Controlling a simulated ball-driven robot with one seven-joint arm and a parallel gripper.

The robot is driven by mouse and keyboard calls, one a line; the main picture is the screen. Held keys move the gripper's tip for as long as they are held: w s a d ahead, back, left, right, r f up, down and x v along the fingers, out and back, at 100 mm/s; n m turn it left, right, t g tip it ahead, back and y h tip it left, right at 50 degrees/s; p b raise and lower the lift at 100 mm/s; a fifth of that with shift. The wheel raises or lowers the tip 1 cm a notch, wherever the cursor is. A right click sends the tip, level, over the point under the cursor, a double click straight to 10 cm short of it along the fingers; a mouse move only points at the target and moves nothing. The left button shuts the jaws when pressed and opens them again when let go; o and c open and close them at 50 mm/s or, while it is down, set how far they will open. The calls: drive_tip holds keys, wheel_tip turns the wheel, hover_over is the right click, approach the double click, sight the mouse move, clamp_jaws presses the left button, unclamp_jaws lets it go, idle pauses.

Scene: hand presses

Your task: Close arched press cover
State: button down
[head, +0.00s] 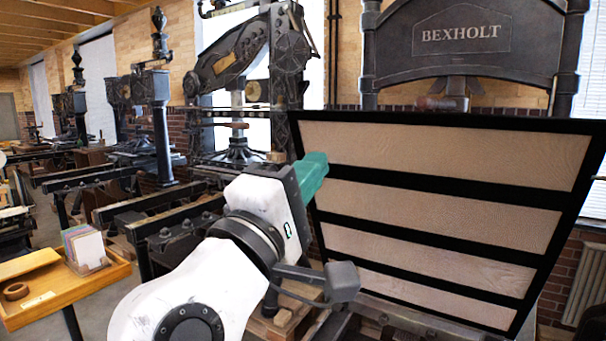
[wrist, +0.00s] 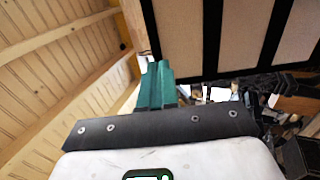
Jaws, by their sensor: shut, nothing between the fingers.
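The press cover (head: 440,205) is a black frame with several tan panels. It stands raised and tilted in front of the dark press lettered BEXHOLT (head: 460,33). Part of the cover also shows at the top right of the wrist view (wrist: 240,35). My gripper (head: 318,160) has green fingers, shut and empty. In the head view it is at the upper left edge of the cover, overlapping it. In the wrist view the fingertips (wrist: 158,68) lie just beside the cover's edge. I cannot tell whether they touch it.
Other dark hand presses (head: 240,80) stand in a row at the back left. Some floor shows between the table and the presses.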

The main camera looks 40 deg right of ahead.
sight(350, 124)
drive_tip(key=p+x, duration=0.2)
drive_tip(key=x, duration=0.7)
drive_tip(key=shift+w+d+r, duration=0.15)
drive_tip(key=shift+d, duration=0.2)
